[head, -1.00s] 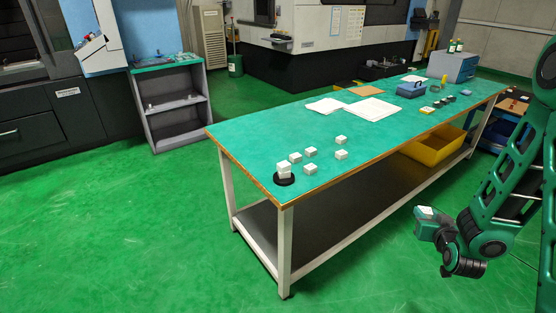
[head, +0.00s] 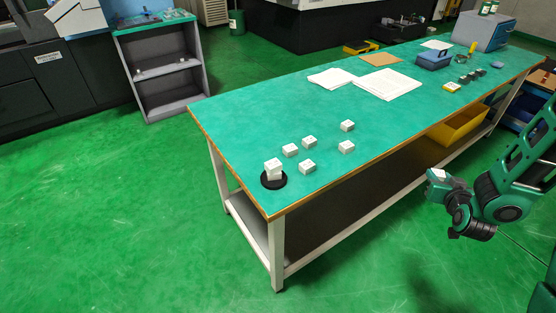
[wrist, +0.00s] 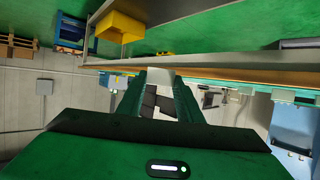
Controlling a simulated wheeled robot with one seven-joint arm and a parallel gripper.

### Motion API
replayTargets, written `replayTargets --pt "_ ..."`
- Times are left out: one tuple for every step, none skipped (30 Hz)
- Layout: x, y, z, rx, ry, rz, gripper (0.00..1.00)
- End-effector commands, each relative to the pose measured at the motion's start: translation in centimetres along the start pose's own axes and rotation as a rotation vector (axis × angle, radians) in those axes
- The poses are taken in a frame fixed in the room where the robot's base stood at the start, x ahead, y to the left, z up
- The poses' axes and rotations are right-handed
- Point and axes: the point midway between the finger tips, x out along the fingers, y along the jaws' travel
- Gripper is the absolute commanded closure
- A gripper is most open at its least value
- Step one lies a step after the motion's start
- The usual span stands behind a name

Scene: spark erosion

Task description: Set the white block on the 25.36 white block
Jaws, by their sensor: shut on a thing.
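My gripper (head: 432,176) is off the right front side of the table, apart from it. It is shut on a white block (head: 438,173), which also shows between the fingertips in the wrist view (wrist: 160,72). Several small white blocks stand on the green table top, such as the ones at the near left (head: 291,150), front (head: 307,167) and back right (head: 347,126). Any numbers on the blocks are too small to read, so I cannot tell which is 25.36.
The long table (head: 250,115) has a wooden edge and a lower shelf. White papers (head: 388,84), a blue box (head: 434,60) and a grey-blue case (head: 484,33) lie farther back. A yellow bin (head: 458,128) sits under the table. Green floor is clear in front.

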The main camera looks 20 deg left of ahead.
Motion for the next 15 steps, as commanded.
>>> replayTargets --pt "0.0 -0.5 -0.1 -0.004 0.002 -0.006 0.96" --pt "0.1 -0.6 -0.1 -0.004 0.002 -0.008 0.96" --pt "0.1 -0.7 -0.1 -0.006 0.002 -0.008 0.96" --pt "0.1 -0.8 -0.1 -0.007 0.002 -0.010 0.96" --pt "0.1 -1.1 -0.1 -0.007 0.002 -0.014 0.96" --pt "0.1 -1.5 -0.2 -0.009 0.002 -0.020 0.96" --pt "0.1 -1.9 -0.4 -0.013 0.003 -0.027 0.96" --pt "0.0 -2.5 -0.5 -0.017 0.002 -0.037 0.96" --pt "0.0 -3.5 -0.7 -0.023 0.001 -0.053 0.96" --pt "-0.1 -4.5 -0.9 -0.029 0.001 -0.069 0.96" --pt "-0.2 -5.6 -1.2 -0.036 0.002 -0.087 0.96" --pt "-0.4 -7.3 -1.7 -0.047 0.001 -0.114 0.96" --pt "-0.6 -8.7 -2.0 -0.055 0.001 -0.136 0.96" --pt "-0.8 -10.2 -2.3 -0.065 0.000 -0.159 0.96" --pt "-1.3 -12.3 -2.7 -0.078 0.000 -0.191 0.96"
